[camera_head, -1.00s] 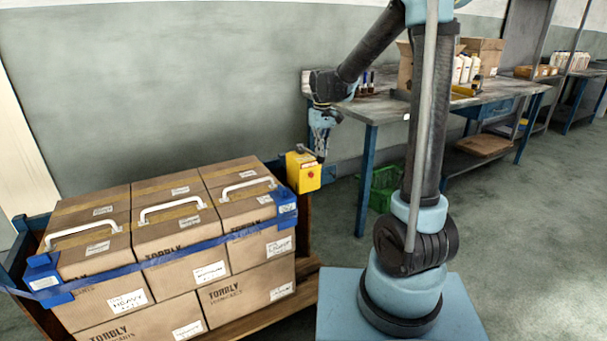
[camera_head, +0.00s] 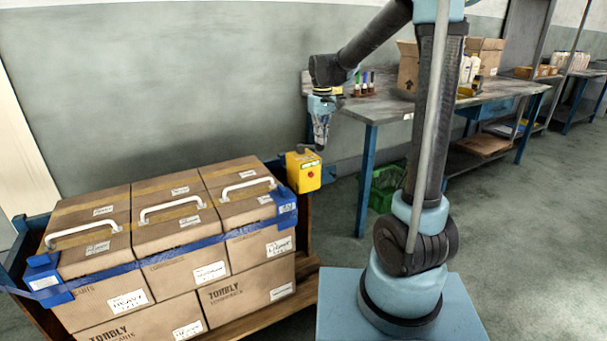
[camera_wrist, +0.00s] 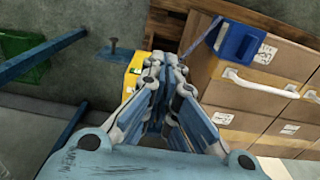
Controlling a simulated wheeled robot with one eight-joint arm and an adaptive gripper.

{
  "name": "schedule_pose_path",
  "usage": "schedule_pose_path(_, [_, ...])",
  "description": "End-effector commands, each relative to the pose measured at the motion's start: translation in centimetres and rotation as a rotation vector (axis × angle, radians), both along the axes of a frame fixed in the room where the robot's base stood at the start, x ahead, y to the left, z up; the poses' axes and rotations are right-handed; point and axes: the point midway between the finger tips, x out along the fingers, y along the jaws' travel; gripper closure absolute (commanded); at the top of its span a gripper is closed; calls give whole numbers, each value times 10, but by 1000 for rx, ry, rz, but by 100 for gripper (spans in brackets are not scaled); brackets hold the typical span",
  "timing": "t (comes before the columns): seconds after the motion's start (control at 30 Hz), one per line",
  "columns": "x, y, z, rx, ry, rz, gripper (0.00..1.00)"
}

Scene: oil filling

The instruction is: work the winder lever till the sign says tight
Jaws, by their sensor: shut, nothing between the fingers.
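A dark bar with an upright peg (camera_wrist: 115,50), seemingly the lever, shows left of the box top in the wrist view. My gripper (camera_head: 320,148) points down just above and right of the box. Its fingers (camera_wrist: 166,62) are shut and empty in the wrist view. I cannot read any word on the box, and contact with the lever is unclear.
Stacked cartons (camera_head: 165,240) with white handles and a blue strap (camera_head: 185,249) fill the wooden-based cart left of the box. A workbench (camera_head: 385,108) with bottles stands behind on the right, a green crate (camera_head: 384,190) beneath it. The wall is behind.

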Motion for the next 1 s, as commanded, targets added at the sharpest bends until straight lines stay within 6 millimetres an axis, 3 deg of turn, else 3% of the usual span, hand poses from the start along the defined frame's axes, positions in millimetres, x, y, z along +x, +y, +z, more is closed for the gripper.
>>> schedule_pose_path(0.53, [7, 5, 58, 0, 0, 0, 100])
schedule_pose_path(1.0, [8, 5, 63, 0, 0, 0, 100])
